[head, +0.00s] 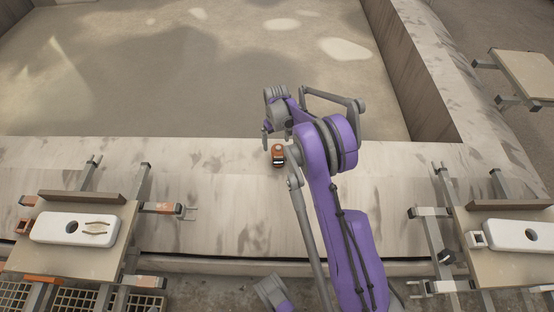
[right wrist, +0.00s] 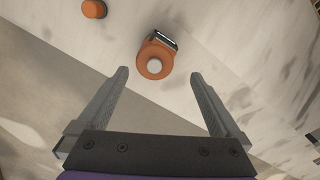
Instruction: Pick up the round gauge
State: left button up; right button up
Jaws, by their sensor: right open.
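The round gauge (right wrist: 155,60) is an orange round body with a pale round centre and a dark and white piece on one side. It lies on the pale stone ledge. In the head view I take it to be the small orange thing (head: 278,155) just below the gripper in the picture. My right gripper (right wrist: 159,73) is open and empty, its fingertips on either side of the gauge's near edge in the right wrist view; contact cannot be told. In the head view the right gripper (head: 276,128) is partly hidden by its own arm. My left gripper is not in view.
A second, smaller orange object (right wrist: 94,9) lies on the ledge (head: 215,190). A sunken basin floor (head: 200,75) lies beyond it. Stands with white slabs (head: 75,229) and (head: 524,235) are at left and right. The ledge left of the gauge is clear.

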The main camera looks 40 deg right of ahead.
aim_at(277, 147)
jog(key=shift+d+f, duration=0.2)
jog(key=shift+f, duration=0.35)
jog(key=shift+d+f, duration=0.2)
jog(key=shift+f, duration=0.3)
notch_tip(277, 147, down, 5)
jog(key=shift+f+b, duration=0.1)
jog(key=shift+b, duration=0.5)
notch_tip(277, 147, down, 5)
jog(key=shift+s+r+b, duration=0.1)
jog(key=shift+b, duration=0.55)
jog(key=c, duration=1.2)
